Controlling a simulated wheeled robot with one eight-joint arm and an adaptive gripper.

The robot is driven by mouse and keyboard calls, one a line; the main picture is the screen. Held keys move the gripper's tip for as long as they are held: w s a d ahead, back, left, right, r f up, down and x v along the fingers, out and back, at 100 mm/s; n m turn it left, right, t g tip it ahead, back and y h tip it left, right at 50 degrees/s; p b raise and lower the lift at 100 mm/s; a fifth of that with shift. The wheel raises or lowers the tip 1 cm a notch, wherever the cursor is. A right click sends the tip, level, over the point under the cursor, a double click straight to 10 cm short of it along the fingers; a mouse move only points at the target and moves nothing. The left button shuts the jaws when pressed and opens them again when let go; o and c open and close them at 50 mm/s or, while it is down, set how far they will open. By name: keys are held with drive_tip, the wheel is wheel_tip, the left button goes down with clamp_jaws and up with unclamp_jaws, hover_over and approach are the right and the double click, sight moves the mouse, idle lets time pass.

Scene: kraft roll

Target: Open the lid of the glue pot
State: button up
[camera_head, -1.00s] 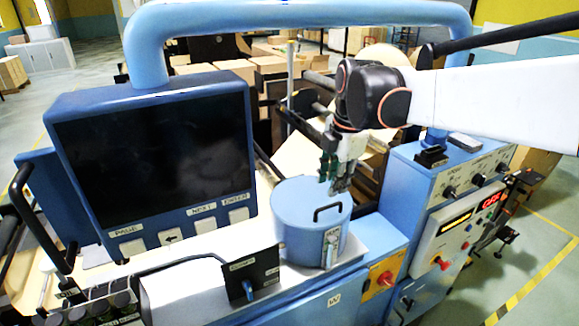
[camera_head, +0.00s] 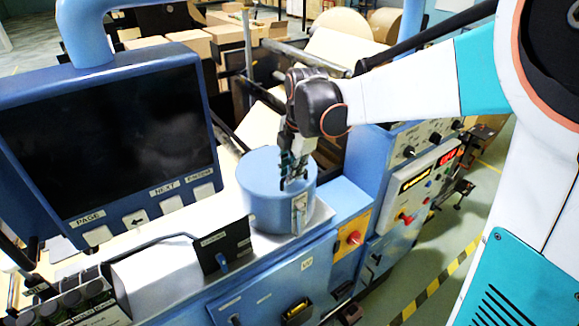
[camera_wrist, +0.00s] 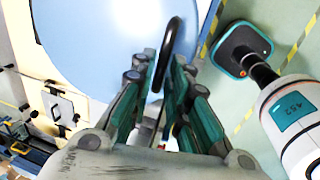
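The glue pot (camera_head: 270,210) is a blue cylinder on the machine's ledge, with a small labelled latch plate (camera_head: 299,212) on its front. Its round lid (camera_head: 262,165) looks closed and level. The lid also fills the upper middle of the wrist view (camera_wrist: 95,40). The black lid handle (camera_wrist: 175,45) stands up from the lid near its edge in the wrist view. My gripper (camera_head: 290,178) is down at the lid. In the wrist view its green-padded fingers (camera_wrist: 160,78) are apart, with the near end of the handle between them. Contact with the handle cannot be told.
A large dark screen (camera_head: 110,130) with buttons stands left of the pot. A small black panel (camera_head: 226,247) is left of the pot on the ledge. A control box with knobs and a red display (camera_head: 425,180) is at right. Cardboard boxes and rolls lie behind.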

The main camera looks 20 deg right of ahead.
drive_tip(key=shift+r, duration=0.15)
clamp_jaws()
drive_tip(key=shift+w+r, duration=0.15)
drive_tip(key=shift+r, duration=0.05)
drive_tip(key=w+a+r+g+p, duration=0.1)
drive_tip(key=w+a+r+p, duration=0.1)
drive_tip(key=w+r, duration=0.3)
drive_tip(key=shift+w+r, duration=0.2)
drive_tip(key=shift+r, duration=2.2)
drive_tip(key=o, duration=0.5)
unclamp_jaws()
drive_tip(key=shift+o, duration=0.7)
drive_tip(key=shift+w+a+f, duration=0.1)
drive_tip(key=shift+w+f, duration=0.1)
drive_tip(key=shift+w, duration=0.2)
drive_tip(key=shift+s, duration=0.1)
drive_tip(key=shift+r, duration=0.1)
